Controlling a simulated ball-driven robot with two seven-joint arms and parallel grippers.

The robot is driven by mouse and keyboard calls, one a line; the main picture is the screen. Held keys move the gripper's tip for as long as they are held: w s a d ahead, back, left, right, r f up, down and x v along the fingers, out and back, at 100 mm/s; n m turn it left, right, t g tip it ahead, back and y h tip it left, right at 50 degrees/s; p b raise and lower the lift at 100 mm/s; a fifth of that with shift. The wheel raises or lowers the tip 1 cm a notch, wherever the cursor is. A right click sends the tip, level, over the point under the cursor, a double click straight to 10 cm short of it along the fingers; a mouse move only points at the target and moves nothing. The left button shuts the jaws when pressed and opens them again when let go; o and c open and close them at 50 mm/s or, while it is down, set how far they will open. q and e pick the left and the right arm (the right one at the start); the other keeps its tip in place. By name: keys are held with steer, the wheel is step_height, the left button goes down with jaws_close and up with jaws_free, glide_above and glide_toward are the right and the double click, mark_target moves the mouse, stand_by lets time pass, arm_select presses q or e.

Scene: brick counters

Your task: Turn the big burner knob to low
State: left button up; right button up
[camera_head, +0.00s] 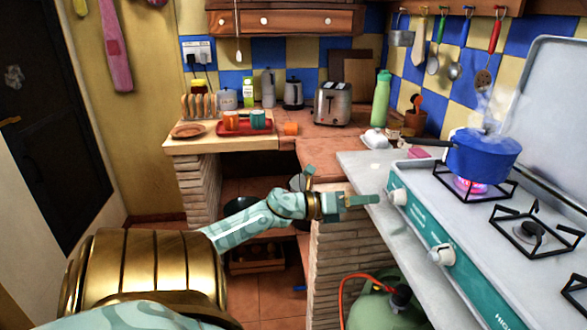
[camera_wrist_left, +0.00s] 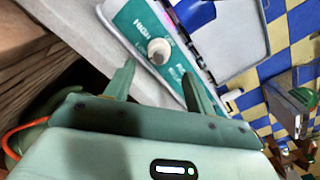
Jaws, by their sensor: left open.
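The stove's teal front panel (camera_head: 420,222) carries a white far knob (camera_head: 398,196) and a white nearer knob (camera_head: 441,254). My left gripper (camera_head: 365,199) is open and empty, level with the far knob and just left of it. In the left wrist view, a white knob (camera_wrist_left: 159,51) shows on the panel beyond and between the open fingertips (camera_wrist_left: 157,76), apparently with a gap. A blue pot (camera_head: 482,154) steams on a burner with a lit pinkish flame (camera_head: 468,185). The knob's pointer setting is too small to read. My right gripper is out of view.
The stove sits on a pale counter (camera_head: 367,172). An unlit burner (camera_head: 532,236) lies nearer. A green gas bottle (camera_head: 376,312) with an orange hose stands below. A toaster (camera_head: 333,104) and a red tray (camera_head: 247,129) with cups stand on the back counter.

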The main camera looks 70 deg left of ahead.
arm_select(q)
steer(key=p+v, duration=0.2)
steer(key=v, duration=0.8)
steer(key=s+f+n+g+y+p, duration=0.1)
steer(key=s+f+n+y, duration=0.1)
steer(key=f+n, duration=0.5)
steer(key=s+a+f+n+g+y+p, duration=0.1)
steer(key=s+f+n+g+y, duration=0.1)
steer(key=f+n, duration=0.5)
step_height(320, 180, down, 7)
steer(key=s+y, duration=0.1)
steer(key=y, duration=0.1)
steer(key=shift+s+a+y+p, duration=0.25)
steer(key=shift+s+y+p, duration=0.05)
steer(key=shift+y+p, duration=0.1)
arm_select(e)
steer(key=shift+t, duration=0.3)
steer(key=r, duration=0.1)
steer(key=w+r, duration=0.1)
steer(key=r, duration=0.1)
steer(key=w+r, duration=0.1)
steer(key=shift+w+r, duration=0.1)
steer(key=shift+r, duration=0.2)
arm_select(q)
steer(key=shift+r, duration=0.15)
